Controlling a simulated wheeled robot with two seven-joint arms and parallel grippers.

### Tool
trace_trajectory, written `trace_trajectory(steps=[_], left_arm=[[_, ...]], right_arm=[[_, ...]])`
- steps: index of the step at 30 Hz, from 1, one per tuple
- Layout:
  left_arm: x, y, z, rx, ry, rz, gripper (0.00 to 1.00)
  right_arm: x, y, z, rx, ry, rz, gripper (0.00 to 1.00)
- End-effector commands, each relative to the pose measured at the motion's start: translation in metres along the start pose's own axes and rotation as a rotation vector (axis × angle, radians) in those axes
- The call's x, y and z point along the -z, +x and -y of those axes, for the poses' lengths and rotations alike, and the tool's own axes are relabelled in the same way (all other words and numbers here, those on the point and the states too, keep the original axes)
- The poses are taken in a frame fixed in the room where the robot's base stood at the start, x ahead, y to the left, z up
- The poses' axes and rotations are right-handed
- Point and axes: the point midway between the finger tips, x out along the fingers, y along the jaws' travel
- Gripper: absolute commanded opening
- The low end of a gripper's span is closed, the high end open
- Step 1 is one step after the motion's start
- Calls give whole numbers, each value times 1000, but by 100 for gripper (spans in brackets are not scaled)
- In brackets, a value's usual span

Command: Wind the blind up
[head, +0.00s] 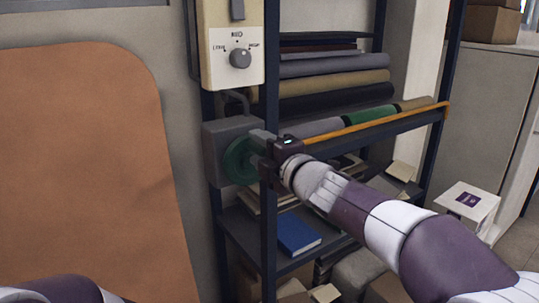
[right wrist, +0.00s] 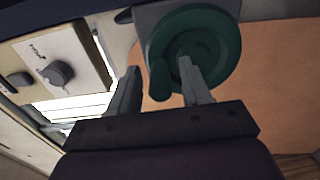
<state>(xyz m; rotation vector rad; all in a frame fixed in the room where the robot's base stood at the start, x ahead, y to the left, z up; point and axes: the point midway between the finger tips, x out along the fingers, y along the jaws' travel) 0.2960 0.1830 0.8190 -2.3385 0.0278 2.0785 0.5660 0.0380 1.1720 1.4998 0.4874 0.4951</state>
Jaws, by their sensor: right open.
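A round green crank wheel (head: 240,160) sits on a grey box (head: 214,143) fixed to the dark post of the shelf. My right gripper (head: 262,145) is at the wheel, partly covering it in the head view. In the right wrist view the green wheel (right wrist: 205,38) carries a green knob (right wrist: 159,80) near its lower left rim. The knob shows between the two spread fingers, with gaps; I cannot tell its depth between them. The right gripper is open. No blind can be made out with certainty. Only part of my left arm shows at the lower left; its gripper is out of frame.
A cream control panel with a grey dial (head: 240,58) is just above the wheel. Fabric rolls (head: 330,88) and a blue book (head: 297,234) lie on the shelves behind. An orange panel (head: 85,170) hangs at the left. A white box (head: 467,203) stands right.

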Motion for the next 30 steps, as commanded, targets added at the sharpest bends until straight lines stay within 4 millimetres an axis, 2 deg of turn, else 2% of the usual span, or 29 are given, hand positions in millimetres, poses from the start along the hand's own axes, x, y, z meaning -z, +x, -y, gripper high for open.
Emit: trace_trajectory(steps=[5, 12, 15, 21, 30], left_arm=[[0, 3, 0, 0, 0, 0, 43], [-1, 5, 0, 0, 0, 0, 43], [-1, 6, 0, 0, 0, 0, 43], [-1, 6, 0, 0, 0, 0, 43], [-1, 6, 0, 0, 0, 0, 43]], right_arm=[[0, -29, 0, -1, -1, 2, 48], [-1, -90, 0, -1, -1, 3, 48], [0, -108, 0, 0, -1, 2, 48], [0, -123, 1, 1, 1, 0, 48], [0, -124, 1, 2, 14, 3, 48]])
